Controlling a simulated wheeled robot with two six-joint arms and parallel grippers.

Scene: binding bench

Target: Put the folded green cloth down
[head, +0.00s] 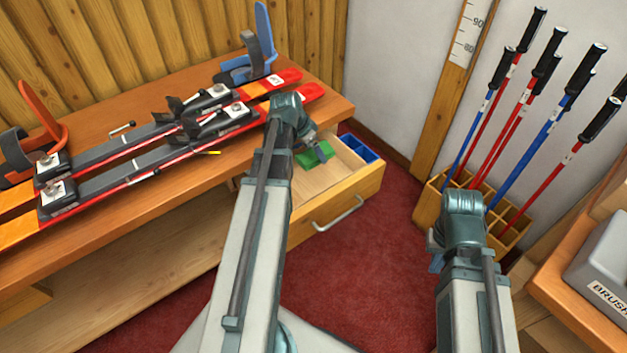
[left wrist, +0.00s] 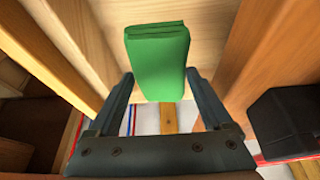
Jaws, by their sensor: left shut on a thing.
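The folded green cloth (head: 314,155) is at the open drawer (head: 345,205) in the head view, partly hidden by my left wrist. In the left wrist view, the cloth (left wrist: 158,62) shows as a thick folded block between the two dark fingers of my left gripper (left wrist: 159,84), which is shut on it. Pale wood lies behind the cloth; I cannot tell whether the cloth touches the drawer floor. My right gripper (head: 437,262) hangs below its wrist, away from the drawer and mostly hidden, so its opening does not show.
A blue divided tray (head: 358,148) sits in the drawer's far right corner. Skis with bindings (head: 150,150) lie on the bench (head: 325,108) above. A rack of ski poles (head: 428,206) stands right of the drawer. A grey box marked BRUSH (head: 600,265) is at far right.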

